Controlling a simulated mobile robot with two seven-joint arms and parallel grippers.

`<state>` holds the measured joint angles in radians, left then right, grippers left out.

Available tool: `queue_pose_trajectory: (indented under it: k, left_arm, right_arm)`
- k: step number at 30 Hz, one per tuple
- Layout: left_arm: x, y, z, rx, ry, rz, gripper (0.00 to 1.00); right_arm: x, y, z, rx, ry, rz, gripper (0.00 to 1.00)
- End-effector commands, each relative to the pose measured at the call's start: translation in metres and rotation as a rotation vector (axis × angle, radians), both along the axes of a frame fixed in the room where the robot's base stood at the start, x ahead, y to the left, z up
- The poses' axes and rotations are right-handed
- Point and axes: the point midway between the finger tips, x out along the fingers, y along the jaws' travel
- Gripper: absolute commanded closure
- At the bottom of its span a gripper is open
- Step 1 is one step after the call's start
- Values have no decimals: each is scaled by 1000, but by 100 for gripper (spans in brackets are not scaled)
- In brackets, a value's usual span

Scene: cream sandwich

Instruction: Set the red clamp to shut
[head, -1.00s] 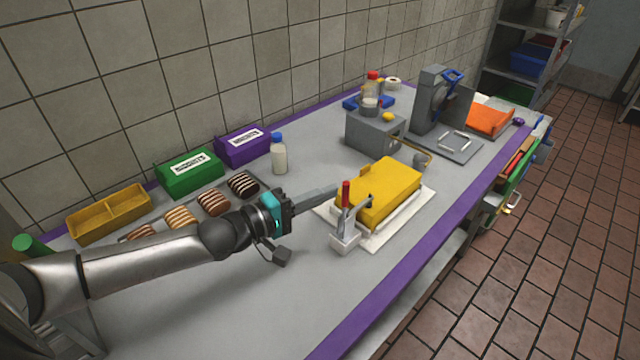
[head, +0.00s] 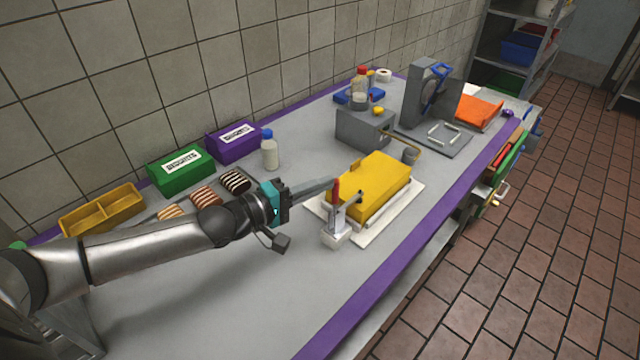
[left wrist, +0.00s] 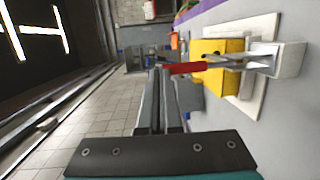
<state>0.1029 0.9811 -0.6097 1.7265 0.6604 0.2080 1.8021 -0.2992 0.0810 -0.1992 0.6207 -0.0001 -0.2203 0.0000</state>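The red clamp has a red handle (head: 335,190) standing nearly upright over a pale base (head: 335,236), at the near edge of a yellow block (head: 375,185). A metal arm with a dark tip reaches from it toward the block. My left gripper (head: 330,184) comes from the left with its fingertips at the upper handle. In the left wrist view the two fingers (left wrist: 160,75) lie close together with nothing seen between them. The red handle (left wrist: 185,68) lies just right of the tips; I cannot tell whether they touch. My right gripper is out of view.
A white board (head: 375,221) lies under the yellow block. A grey box (head: 360,130) stands behind it, with a bottle (head: 269,152) farther left. Green (head: 180,170) and purple (head: 235,143) boxes line the wall. The front of the table is clear.

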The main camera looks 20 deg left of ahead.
Motion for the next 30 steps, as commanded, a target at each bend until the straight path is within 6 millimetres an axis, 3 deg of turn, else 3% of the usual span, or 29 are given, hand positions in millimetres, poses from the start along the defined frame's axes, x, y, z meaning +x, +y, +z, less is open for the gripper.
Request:
queue_pose_trajectory:
  k: [8, 30]
  left_arm:
    - [-7, 4, 1, -1, 0, 1, 100]
    - [-84, 49, 10, 2, 3, -1, 100]
  right_arm:
    - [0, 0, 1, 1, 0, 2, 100]
    - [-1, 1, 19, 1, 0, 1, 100]
